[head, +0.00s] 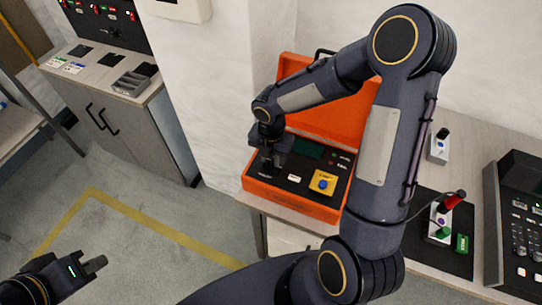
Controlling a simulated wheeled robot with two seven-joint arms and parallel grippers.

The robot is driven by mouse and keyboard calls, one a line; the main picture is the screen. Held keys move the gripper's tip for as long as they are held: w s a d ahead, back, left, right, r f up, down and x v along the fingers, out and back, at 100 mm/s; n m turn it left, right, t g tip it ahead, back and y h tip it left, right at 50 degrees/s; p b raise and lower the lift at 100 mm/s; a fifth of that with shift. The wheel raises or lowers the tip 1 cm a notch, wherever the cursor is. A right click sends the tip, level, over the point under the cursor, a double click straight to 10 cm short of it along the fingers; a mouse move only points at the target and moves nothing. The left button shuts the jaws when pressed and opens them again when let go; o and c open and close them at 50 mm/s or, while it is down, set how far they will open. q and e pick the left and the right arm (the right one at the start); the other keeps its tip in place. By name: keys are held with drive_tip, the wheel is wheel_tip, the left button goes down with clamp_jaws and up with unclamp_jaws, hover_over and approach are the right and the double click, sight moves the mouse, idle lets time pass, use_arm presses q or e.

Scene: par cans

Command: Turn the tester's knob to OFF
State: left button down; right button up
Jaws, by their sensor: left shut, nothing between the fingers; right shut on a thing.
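The tester (318,208) is an orange case with its lid (335,118) open, on the bench at the centre. Its dark panel carries a yellow plate with a blue round part (323,184) and a dark green display (307,148). My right gripper (267,166) points down at the left part of this panel. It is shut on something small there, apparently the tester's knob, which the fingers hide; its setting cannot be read. My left gripper (98,264) is shut and empty, over the floor at the lower left, well away from the tester.
On the bench to the right are a device with a red part (453,201), a green block (462,243), a small white device (440,146) and a black console (520,225). A grey cabinet (130,125) stands at the back left. The floor between is clear, with a yellow line (150,222).

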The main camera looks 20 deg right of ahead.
sight(272, 160)
drive_tip(key=o, duration=1)
drive_tip(key=shift+r, duration=3.9)
drive_tip(key=shift+s+d+r, duration=0.1)
drive_tip(key=shift+r, duration=0.05)
drive_tip(key=s+r+m+t+y, duration=0.2)
drive_tip(key=s+r+m, duration=0.3)
drive_tip(key=s+m, duration=0.4)
drive_tip(key=s+r+m+t+y, duration=0.1)
drive_tip(key=s+r+m+t, duration=0.2)
drive_tip(key=s+m, duration=0.6)
drive_tip(key=r+m, duration=0.1)
drive_tip(key=m, duration=0.9)
drive_tip(key=shift+s+r+t+y, duration=0.25)
drive_tip(key=shift+r+t+y, duration=0.05)
drive_tip(key=shift+r+y, duration=0.1)
